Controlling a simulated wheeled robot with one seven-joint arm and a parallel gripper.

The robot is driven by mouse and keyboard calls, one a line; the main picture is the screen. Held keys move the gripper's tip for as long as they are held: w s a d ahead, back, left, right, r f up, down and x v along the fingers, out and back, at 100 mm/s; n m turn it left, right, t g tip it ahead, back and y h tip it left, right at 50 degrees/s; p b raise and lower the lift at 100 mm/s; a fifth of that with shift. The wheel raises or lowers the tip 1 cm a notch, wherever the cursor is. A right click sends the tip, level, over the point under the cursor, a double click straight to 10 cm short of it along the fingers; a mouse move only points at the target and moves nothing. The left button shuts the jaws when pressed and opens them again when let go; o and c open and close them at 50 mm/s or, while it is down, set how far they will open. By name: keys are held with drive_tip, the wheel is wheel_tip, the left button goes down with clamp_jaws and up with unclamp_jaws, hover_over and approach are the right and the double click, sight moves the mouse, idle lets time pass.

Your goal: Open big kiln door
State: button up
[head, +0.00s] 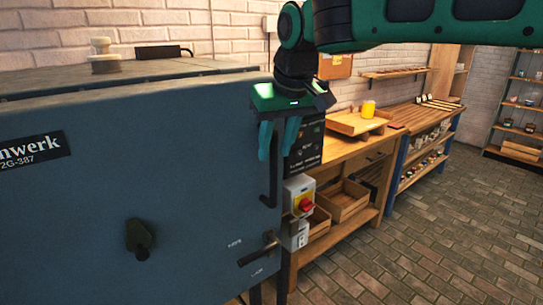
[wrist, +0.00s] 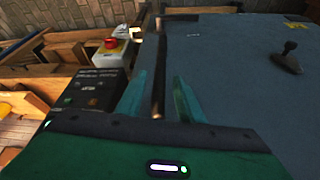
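The big kiln (head: 80,110) fills the left of the head view, and its blue-grey door (head: 190,180) appears shut. A dark vertical handle bar (head: 272,185) runs along the door's right edge; it also shows in the wrist view (wrist: 158,90). A latch lever (head: 258,250) sits low on the door's right side, roughly horizontal, near small labels. My gripper (head: 277,155) points down at the upper part of the handle. In the wrist view, its teal fingers (wrist: 159,76) are open, one on each side of the bar, with gaps visible. Whether they touch it is unclear.
A black knob (head: 139,238) sticks out of the door. A control panel (head: 307,148) and a red switch box (head: 302,198) stand just right of the handle. A wooden bench (head: 345,153) with crates is behind them. Brick floor (head: 430,240) is clear at right.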

drive_tip(key=shift+x, duration=1.4)
clamp_jaws()
